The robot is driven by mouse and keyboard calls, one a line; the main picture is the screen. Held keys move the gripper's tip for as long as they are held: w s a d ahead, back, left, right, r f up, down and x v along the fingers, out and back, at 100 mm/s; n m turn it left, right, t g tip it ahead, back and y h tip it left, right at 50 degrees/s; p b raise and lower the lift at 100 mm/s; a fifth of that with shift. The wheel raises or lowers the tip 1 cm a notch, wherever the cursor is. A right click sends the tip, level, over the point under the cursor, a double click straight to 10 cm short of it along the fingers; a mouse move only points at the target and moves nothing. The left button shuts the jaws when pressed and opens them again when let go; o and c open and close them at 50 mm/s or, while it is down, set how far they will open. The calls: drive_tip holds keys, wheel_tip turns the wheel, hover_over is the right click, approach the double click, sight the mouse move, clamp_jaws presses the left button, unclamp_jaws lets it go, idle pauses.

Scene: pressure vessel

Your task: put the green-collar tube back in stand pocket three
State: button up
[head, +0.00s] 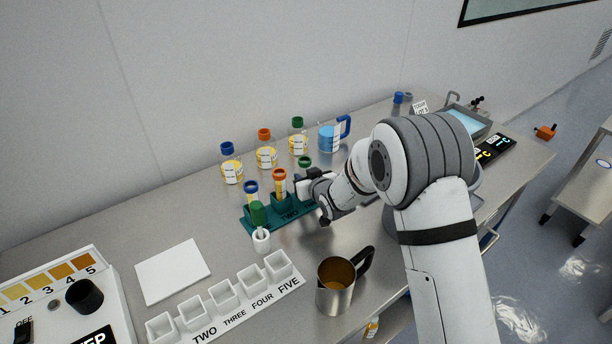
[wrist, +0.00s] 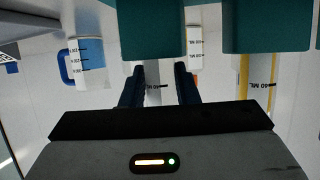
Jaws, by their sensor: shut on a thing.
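The green-collar tube (head: 304,163) stands roughly upright at the right end of the teal stand (head: 262,222). My gripper (head: 312,186) is shut on it. In the wrist view, which looks inverted, the dark fingers of my gripper (wrist: 158,88) flank the pale graduated tube (wrist: 152,72). A teal block of the stand (wrist: 150,30) overlaps the tube's end there, so I cannot tell whether it sits in the pocket. My gripper hides the stand's right end in the head view. The blue-collar tube (head: 251,188) and orange-collar tube (head: 279,177) stand in the other pockets.
Bottles with blue (head: 231,165), orange (head: 265,150) and green (head: 298,138) caps stand behind the stand, with a blue-handled jug (head: 329,138). A green-topped item in a white holder (head: 261,240), numbered white cups (head: 223,293) and a steel mug (head: 338,285) are in front.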

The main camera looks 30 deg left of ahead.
drive_tip(key=shift+s+r, duration=0.1)
drive_tip(key=shift+r, duration=0.05)
drive_tip(key=o, duration=0.9)
drive_tip(key=shift+o, duration=0.2)
drive_tip(key=shift+s+d+r, duration=0.1)
drive_tip(key=shift+s+d, duration=0.05)
drive_tip(key=shift+d, duration=0.15)
drive_tip(key=b+v, duration=0.2)
drive_tip(key=v, duration=0.9)
drive_tip(key=shift+b, duration=0.4)
